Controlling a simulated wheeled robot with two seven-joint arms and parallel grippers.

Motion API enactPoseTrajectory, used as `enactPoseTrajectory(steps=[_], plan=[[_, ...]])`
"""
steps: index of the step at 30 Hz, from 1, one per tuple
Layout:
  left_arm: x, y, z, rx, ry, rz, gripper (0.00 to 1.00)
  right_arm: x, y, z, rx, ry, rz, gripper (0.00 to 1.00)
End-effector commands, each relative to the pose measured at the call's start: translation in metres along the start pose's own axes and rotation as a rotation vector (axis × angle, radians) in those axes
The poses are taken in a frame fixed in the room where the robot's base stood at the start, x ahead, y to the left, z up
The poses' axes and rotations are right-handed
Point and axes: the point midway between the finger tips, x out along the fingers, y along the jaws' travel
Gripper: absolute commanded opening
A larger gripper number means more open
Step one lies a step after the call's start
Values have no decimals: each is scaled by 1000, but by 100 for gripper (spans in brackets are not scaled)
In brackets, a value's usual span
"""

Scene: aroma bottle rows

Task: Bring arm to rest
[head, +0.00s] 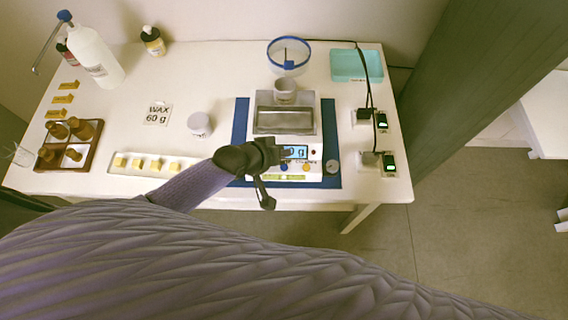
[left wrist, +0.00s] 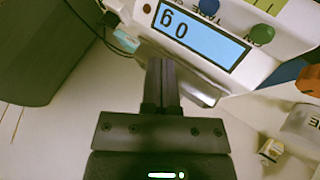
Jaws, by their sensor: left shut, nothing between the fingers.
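My left gripper (head: 268,198) reaches in over the front of the table, near the front edge of the scale (head: 299,170). In the left wrist view the two fingers (left wrist: 161,88) are together with nothing between them, and the scale's lit display (left wrist: 203,35) lies just beyond the fingertips. A small cup (head: 285,90) stands on top of the scale. The scale rests on a blue mat (head: 240,125). My right gripper does not show in either view.
At the left stand a wooden rack (head: 93,157) with amber bottles, a white pump bottle (head: 95,55) and a tray of yellow cubes (head: 108,161). A teal tray (head: 356,65) and power sockets (head: 383,121) lie right.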

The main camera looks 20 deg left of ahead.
Motion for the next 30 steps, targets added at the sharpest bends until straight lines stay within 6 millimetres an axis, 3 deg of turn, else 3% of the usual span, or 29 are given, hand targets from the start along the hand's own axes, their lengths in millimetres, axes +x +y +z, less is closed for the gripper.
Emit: enactPoseTrajectory(steps=[6,10,13,16,28,29,30], plan=[[0,0,0,1,-1,0,0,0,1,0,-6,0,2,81],[-15,23,25,95,-72,-2,0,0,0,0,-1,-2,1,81],[-41,37,44,209,-141,-40,0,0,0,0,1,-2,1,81],[-70,38,53,300,-191,-105,0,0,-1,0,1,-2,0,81],[-186,7,72,431,-380,-407,0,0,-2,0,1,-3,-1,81],[-190,4,74,433,-394,-423,0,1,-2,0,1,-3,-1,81],[-177,-2,79,435,-402,-420,0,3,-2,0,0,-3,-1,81]])
